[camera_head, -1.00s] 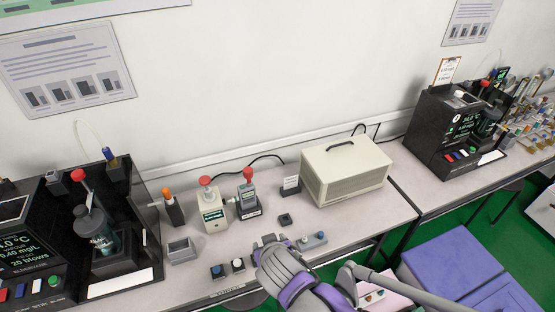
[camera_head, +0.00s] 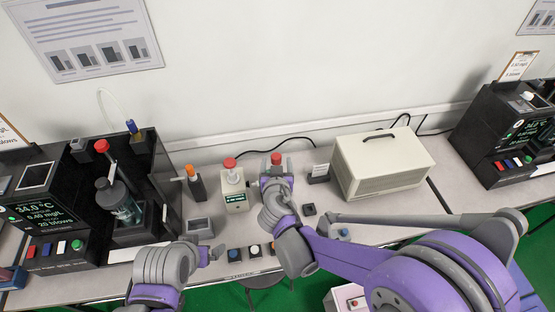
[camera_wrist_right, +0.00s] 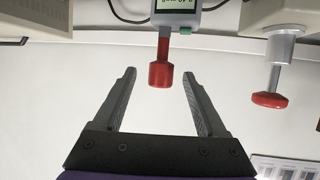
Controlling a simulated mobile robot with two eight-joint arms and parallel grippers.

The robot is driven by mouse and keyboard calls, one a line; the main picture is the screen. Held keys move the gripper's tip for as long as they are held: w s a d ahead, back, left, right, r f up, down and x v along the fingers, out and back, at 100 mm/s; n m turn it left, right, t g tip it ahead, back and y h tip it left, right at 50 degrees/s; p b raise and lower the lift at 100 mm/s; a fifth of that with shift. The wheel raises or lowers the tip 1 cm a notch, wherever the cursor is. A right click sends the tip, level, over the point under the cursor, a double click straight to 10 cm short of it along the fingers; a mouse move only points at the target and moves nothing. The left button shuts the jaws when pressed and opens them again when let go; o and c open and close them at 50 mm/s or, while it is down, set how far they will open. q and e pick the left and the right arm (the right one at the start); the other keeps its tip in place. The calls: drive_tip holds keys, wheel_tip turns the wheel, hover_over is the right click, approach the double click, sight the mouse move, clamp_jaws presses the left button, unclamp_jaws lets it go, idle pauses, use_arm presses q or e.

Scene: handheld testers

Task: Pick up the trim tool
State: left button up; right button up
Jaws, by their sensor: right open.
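No label marks the trim tool; the likeliest match is the red-handled tool (camera_head: 276,158), upright in the middle of the bench. In the right wrist view its red grip (camera_wrist_right: 161,72) hangs upside down between the two fingers, apart from both. My right gripper (camera_wrist_right: 160,90) is open and empty around it. In the head view my right gripper (camera_head: 276,178) hides most of the tool's body and stand. My left gripper (camera_head: 214,253) is low over the bench's front edge, with its jaws too unclear to read.
A white tester (camera_head: 235,200) with a red cap stands just left. Further left are an orange-topped tool (camera_head: 192,175) in a dark holder and a grey box (camera_head: 199,228). A beige case (camera_head: 385,170) stands to the right. Several small buttons (camera_head: 254,250) line the front.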

sight(276, 153)
drive_tip(key=x, duration=0.5)
drive_tip(key=shift+w+a+r, duration=0.1)
drive_tip(key=shift+w+r, duration=0.1)
drive_tip(key=shift+w, duration=0.25)
drive_tip(key=shift+s, duration=0.1)
drive_tip(key=shift+c, duration=0.5)
clamp_jaws()
